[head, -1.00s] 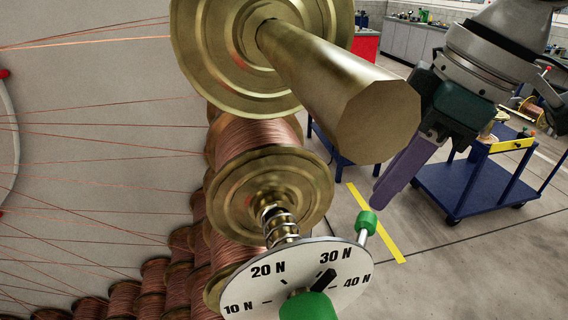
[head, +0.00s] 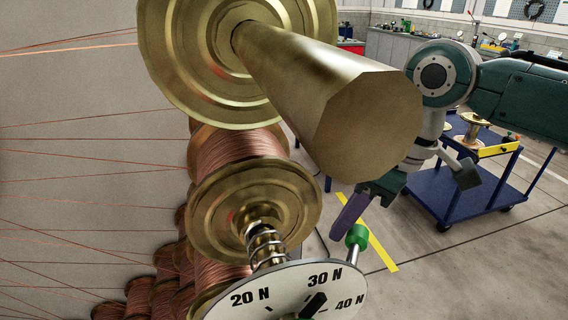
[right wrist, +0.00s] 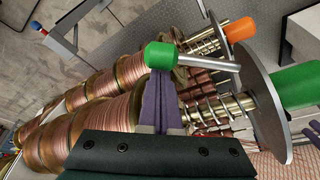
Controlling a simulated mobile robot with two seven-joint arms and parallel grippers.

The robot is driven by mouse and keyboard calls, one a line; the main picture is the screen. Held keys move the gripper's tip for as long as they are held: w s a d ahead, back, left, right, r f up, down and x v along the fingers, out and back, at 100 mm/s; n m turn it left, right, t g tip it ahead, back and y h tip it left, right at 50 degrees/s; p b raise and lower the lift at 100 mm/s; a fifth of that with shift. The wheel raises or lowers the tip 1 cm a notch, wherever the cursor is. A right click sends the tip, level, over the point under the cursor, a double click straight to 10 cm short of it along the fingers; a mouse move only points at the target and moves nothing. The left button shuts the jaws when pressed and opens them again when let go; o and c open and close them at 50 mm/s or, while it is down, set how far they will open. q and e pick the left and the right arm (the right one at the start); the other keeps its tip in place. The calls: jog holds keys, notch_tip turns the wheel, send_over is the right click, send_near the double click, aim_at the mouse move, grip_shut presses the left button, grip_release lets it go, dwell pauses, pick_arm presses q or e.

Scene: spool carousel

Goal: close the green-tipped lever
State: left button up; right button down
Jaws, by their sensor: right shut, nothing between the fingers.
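The green-tipped lever (head: 357,237) stands up beside the white tension dial (head: 285,290) in the head view. In the right wrist view its green tip (right wrist: 160,55) and metal rod (right wrist: 208,63) reach from the dial disc across the front of my fingers. My right gripper (head: 345,217) is shut and empty, its purple fingers just left of the green tip in the head view. In the right wrist view the fingertips (right wrist: 163,75) are right at the green tip; I cannot tell whether they touch. My left gripper is not in view.
A large brass spindle (head: 370,120) juts out above the lever. Copper wire spools (head: 240,150) and a coil spring (head: 265,245) lie beside it. In the right wrist view a green knob (right wrist: 298,87) and an orange knob (right wrist: 240,27) are near. A blue cart (head: 455,190) stands behind.

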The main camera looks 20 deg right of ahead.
dwell(0.4)
jog(key=shift+s+d+m+p, duration=0.1)
jog(key=shift+d+m+p, duration=0.15)
jog(key=shift+m+p, duration=0.25)
